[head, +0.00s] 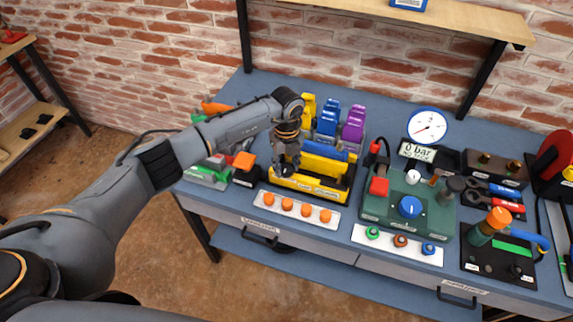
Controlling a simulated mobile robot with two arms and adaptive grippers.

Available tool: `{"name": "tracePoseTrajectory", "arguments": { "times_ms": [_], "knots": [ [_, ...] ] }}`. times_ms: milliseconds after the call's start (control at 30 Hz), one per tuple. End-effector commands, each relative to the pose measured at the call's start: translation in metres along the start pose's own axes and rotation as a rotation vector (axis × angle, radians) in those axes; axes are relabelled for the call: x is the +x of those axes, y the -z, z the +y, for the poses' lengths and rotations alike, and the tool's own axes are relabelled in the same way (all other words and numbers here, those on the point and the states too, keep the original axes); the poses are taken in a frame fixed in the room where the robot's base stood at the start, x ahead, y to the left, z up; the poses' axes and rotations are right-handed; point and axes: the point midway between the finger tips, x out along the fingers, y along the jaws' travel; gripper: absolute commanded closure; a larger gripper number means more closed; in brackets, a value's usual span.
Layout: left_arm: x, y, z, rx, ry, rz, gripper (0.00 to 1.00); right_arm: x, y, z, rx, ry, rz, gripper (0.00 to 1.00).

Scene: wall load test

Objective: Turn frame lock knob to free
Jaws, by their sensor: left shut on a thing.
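A yellow and black frame (318,191) stands on the blue bench, left of the middle. My left gripper (285,167) points down at the left side of this frame and is shut on a small part there, which looks to be the frame lock knob. The fingers hide most of the knob, so its setting cannot be read. My right gripper is not in view.
Yellow, blue and purple clamps (328,122) stand close behind the gripper. A white strip with orange knobs (296,208) lies in front. To the right are a green pump box (389,210), a gauge (427,126) and an orange-handled tool (490,225).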

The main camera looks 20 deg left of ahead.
Motion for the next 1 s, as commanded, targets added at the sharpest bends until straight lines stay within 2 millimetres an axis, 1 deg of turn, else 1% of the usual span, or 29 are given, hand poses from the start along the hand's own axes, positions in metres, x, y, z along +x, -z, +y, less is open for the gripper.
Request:
{"name": "tracePoseTrajectory", "arguments": {
  "times_ms": [433,467,500,567,867,1000],
  "knots": [
    [-0.0006,-0.0009,-0.0002,-0.013,0.001,-0.002,0.93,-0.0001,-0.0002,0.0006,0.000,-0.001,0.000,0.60],
    [-0.0006,-0.0009,-0.0002,-0.013,0.001,-0.002,0.59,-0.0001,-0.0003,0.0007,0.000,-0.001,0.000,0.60],
    [-0.0006,-0.0009,-0.0002,-0.013,0.001,-0.001,0.51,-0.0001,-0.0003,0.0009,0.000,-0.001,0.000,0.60],
    [-0.0006,-0.0008,-0.0001,-0.013,0.001,-0.001,0.39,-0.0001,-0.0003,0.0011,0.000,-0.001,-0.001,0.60],
    [-0.0006,-0.0005,0.0000,-0.011,0.000,-0.001,0.38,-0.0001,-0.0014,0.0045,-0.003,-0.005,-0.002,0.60],
    [-0.0098,-0.0011,-0.0002,-0.011,0.001,-0.002,0.38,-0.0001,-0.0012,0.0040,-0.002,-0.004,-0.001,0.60]
  ]
}}
